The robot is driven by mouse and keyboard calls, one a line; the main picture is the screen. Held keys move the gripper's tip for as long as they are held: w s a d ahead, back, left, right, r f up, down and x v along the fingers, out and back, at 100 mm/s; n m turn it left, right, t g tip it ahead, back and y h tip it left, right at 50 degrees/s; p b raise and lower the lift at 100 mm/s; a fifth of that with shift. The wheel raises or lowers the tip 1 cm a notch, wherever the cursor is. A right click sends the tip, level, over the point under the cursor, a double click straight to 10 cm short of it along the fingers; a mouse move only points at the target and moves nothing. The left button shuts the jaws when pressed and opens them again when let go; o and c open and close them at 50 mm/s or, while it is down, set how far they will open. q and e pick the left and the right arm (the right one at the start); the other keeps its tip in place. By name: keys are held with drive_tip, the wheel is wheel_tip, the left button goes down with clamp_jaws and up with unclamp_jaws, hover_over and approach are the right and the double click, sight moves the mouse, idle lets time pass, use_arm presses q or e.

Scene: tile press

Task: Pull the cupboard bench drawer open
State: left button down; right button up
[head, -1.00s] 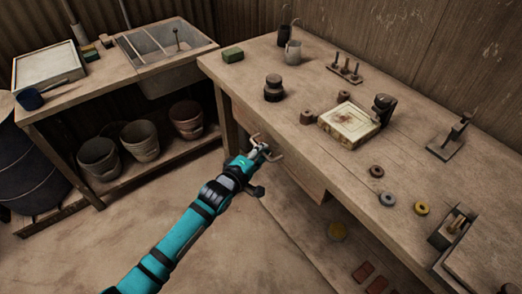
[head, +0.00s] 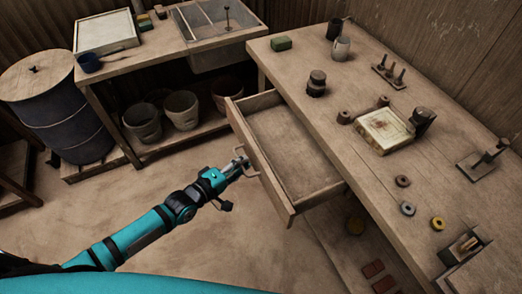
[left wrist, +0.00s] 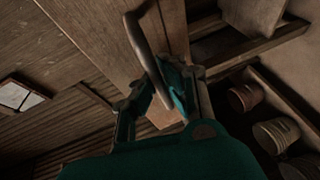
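The bench drawer (head: 290,150) stands well out from the bench (head: 330,110), open and showing an empty inside. Its metal handle (head: 247,168) is on the front panel (head: 262,165). My left gripper (head: 240,168) is at the handle. In the left wrist view, the handle (left wrist: 145,42) runs down between the two fingers of my left gripper (left wrist: 160,95), which look shut on it. The exact contact is partly hidden by the fingers. My right gripper is not in view.
The bench top carries a tile press block (head: 384,132), dark stacked weights (head: 316,84), a mug (head: 341,48) and several rings. A sink table (head: 150,55) with buckets (head: 181,110) beneath and a barrel (head: 55,110) stand at left. The floor left of the drawer is clear.

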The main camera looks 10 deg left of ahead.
use_arm(q)
drive_tip(key=shift+s+a+r, duration=0.1)
drive_tip(key=shift+s+a, duration=0.65)
drive_tip(key=shift+a, duration=0.35)
drive_tip(key=c, duration=1.4)
unclamp_jaws()
drive_tip(key=shift+s, duration=0.15)
drive_tip(key=v, duration=1.1)
drive_tip(key=shift+s+a, duration=0.2)
drive_tip(key=shift+s, duration=0.1)
drive_tip(key=shift+r, duration=0.1)
